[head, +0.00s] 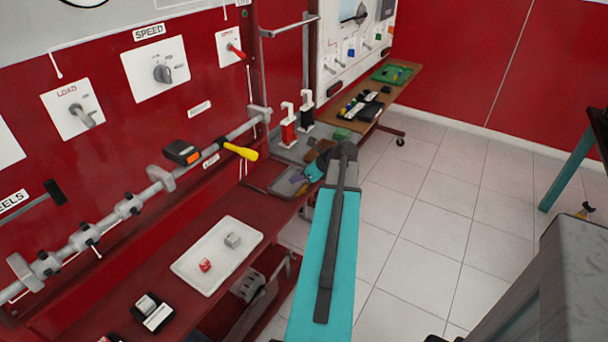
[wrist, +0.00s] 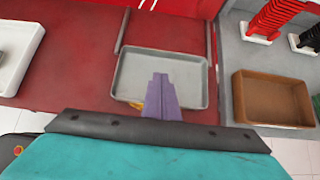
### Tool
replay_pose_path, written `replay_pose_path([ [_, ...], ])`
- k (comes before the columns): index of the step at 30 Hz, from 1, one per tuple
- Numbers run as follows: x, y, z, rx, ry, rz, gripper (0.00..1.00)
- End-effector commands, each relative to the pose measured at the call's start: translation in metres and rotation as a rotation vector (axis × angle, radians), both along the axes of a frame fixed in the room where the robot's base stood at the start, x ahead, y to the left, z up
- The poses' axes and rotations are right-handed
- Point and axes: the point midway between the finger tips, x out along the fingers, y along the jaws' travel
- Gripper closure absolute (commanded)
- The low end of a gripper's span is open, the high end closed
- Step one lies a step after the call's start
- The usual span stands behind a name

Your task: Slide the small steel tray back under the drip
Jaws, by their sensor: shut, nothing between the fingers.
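The small steel tray (wrist: 146,66) is a shallow grey rectangle on the red bench top. In the head view the tray (head: 280,184) sits near the bench's right end, below the yellow-handled valve (head: 240,151) and to its right. My gripper (wrist: 161,80) is shut and empty. Its purple fingers overlap the tray's near rim in the wrist view; I cannot tell if they touch it. In the head view the gripper (head: 298,178) is at the tray's right side, partly hidden by my arm. The drip point itself is not clearly visible.
A white tray (head: 211,274) with small boxes is left along the bench. A brown tray (wrist: 272,98) lies on the grey surface to the right, near red and black ribbed posts (wrist: 276,18). Rails border the steel tray at left and right. Bare red bench lies left of it.

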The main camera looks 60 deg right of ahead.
Motion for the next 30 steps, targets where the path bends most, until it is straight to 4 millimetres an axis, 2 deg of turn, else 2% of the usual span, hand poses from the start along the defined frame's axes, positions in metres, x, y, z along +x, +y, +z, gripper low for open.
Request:
replay_pose_path([
  [1, 0.006, 0.0, -0.006, 0.001, 0.001, 0.001, 1.0],
  [6, 0.027, -0.001, -0.004, 0.0, 0.001, 0.001, 1.0],
  [12, 0.041, -0.001, -0.005, 0.0, 0.001, -0.001, 1.0],
  [30, 0.043, -0.005, -0.004, 0.001, 0.001, -0.009, 1.0],
])
